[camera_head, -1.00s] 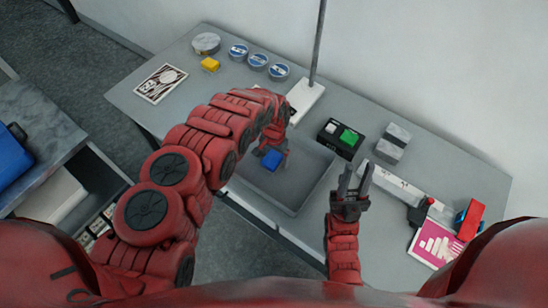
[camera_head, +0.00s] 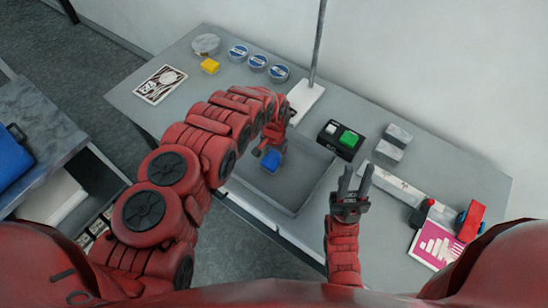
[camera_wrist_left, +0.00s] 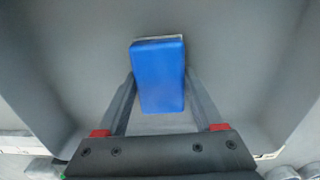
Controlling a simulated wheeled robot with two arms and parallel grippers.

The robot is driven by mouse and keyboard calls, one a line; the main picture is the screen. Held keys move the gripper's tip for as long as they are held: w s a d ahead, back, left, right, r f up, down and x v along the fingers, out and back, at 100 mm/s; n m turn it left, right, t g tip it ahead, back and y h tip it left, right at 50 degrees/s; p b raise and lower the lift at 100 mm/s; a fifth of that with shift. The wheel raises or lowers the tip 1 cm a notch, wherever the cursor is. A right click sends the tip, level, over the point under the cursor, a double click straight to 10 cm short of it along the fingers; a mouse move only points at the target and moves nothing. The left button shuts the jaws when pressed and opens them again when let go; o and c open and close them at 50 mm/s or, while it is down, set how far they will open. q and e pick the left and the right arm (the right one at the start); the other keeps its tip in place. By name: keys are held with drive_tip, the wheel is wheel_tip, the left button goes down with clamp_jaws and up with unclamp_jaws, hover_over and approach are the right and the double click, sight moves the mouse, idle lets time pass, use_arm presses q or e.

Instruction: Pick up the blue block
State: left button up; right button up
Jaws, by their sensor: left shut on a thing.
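The blue block (camera_head: 271,161) is in the head view, over the left part of the grey tray (camera_head: 322,160) set in the table. My left gripper (camera_head: 268,154) comes down on it from above. In the left wrist view the blue block (camera_wrist_left: 159,76) stands between the two fingers of my left gripper (camera_wrist_left: 160,98), and they are shut on it. I cannot tell whether the block touches the tray floor. My right gripper (camera_head: 354,180) is open and empty, its two fingers apart, to the right of the tray.
A black box with a green button (camera_head: 347,138) stands behind the tray. A grey block (camera_head: 394,140), a long white strip (camera_head: 400,183) and a pink card (camera_head: 436,247) lie to the right.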

sight(274, 157)
use_arm(q)
wheel_tip(274, 157, up, 6)
drive_tip(key=shift+r+b, duration=0.15)
drive_tip(key=shift+b, duration=1.1)
wheel_tip(274, 157, up, 2)
drive_tip(key=shift+w+r, duration=0.1)
drive_tip(key=shift+r, duration=0.1)
drive_tip(key=shift+r+p, duration=0.3)
drive_tip(key=shift+r, duration=0.15)
drive_tip(key=o, duration=0.9)
drive_tip(key=c, duration=0.7)
drive_tip(key=shift+s+f, duration=0.15)
drive_tip(key=shift+s, duration=0.05)
